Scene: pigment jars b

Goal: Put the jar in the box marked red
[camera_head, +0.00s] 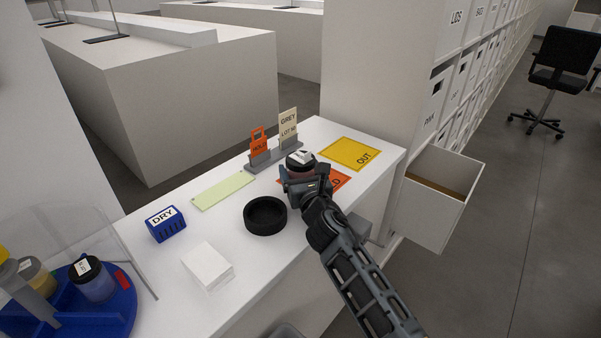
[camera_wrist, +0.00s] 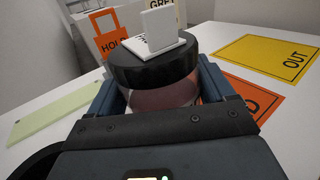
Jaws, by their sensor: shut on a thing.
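The jar (camera_head: 300,159) has a black lid with a white label and a small white upright piece on top. Its clear body with pinkish-red contents shows below the lid in the wrist view (camera_wrist: 160,96). My gripper (camera_head: 304,180) is shut on the jar body, one finger on each side, over the far part of the white counter, near the orange mat. The jar is about upright; its base is hidden, so I cannot tell whether it touches the counter. I can read no box marked red.
Orange HOLD tag (camera_head: 259,143) and GREY card (camera_head: 288,124) stand in a rack behind the jar. A yellow OUT mat (camera_head: 349,152), green strip (camera_head: 223,191), black ring (camera_head: 265,215), blue DRY block (camera_head: 166,224), white block (camera_head: 207,265) and blue jar carousel (camera_head: 110,310) share the counter.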

